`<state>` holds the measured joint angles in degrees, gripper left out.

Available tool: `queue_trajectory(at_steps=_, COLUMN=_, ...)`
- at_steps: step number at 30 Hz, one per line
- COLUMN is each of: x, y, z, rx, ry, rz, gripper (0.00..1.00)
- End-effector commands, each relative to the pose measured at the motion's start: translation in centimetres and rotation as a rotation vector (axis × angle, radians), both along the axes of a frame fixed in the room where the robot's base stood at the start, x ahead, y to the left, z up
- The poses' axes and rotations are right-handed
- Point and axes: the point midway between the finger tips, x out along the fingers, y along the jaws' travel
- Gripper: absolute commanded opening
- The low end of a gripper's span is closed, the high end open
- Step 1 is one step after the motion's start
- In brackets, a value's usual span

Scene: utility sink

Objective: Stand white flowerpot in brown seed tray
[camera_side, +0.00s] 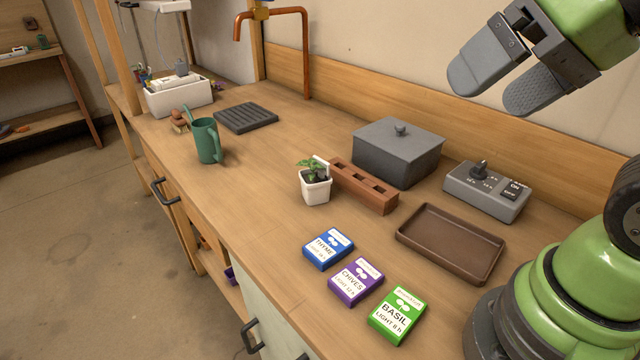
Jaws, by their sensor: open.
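The white flowerpot (316,191) stands upright on the wooden counter near the middle of the view, with a green seedling and a white label in it. It stands close to the left end of a reddish-brown holed block; I cannot tell whether they touch. The brown seed tray (403,238) lies flat and empty to the right of the pot, nearer my base. My gripper (478,103) is high at the upper right, open and empty, well above the counter and apart from pot and tray.
The holed block (362,186) lies between pot and grey lidded box (398,152). A grey control box (487,190) stands behind the tray. Blue (328,249), purple (356,281) and green (397,315) seed packets lie in front. A green watering can (207,141) stands left; counter between is clear.

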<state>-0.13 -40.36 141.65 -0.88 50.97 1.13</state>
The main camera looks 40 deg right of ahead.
Motion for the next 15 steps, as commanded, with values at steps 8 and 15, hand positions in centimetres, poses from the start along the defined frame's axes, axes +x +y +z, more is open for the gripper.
queue_trajectory(at_steps=8, x=8.5, y=-1.5, z=-0.4, rx=-0.092, ry=0.107, rz=-0.067, gripper=0.93)
queue_trajectory(at_steps=15, x=17.5, y=-2.2, z=-5.0, rx=-0.185, ry=0.180, rz=-0.105, gripper=0.93)
